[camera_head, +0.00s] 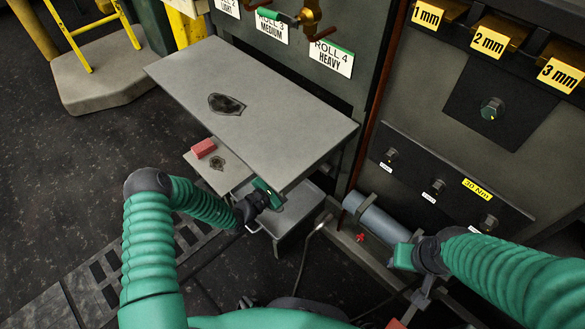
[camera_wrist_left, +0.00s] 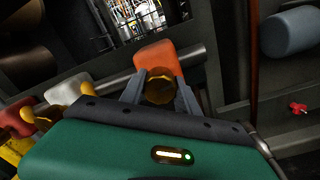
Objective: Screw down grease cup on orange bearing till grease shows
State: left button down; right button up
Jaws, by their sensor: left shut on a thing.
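The orange bearing (camera_wrist_left: 157,55) is in the upper middle of the left wrist view. A brass-coloured grease cup (camera_wrist_left: 159,90) is in front of it. My left gripper (camera_wrist_left: 158,78) is shut on this cup, with one grey finger on each side. No grease can be made out at the bearing. In the head view my left gripper (camera_head: 267,192) is at the near edge of the grey table, with its fingertips hidden. My right gripper (camera_head: 404,257) is at the lower right, near a grey cylinder; its fingers cannot be made out.
Red (camera_wrist_left: 17,118) and white (camera_wrist_left: 66,88) bearings with yellow cups sit left of the orange one. The grey table (camera_head: 260,95) overhangs my left gripper. A red block (camera_head: 203,148) lies on a lower shelf. The grey cylinder (camera_head: 375,218) lies before the cabinet.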

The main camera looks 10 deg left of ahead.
pick_arm(q)
jog(key=shift+s+f, duration=0.1)
dwell(0.4)
jog(key=c, duration=0.9)
grip_release()
jog(key=shift+s+a+p, duration=0.25)
jog(key=shift+s+p, duration=0.05)
jog(key=shift+p, duration=0.05)
jog(key=p+v, duration=0.6)
jog(key=v, duration=1)
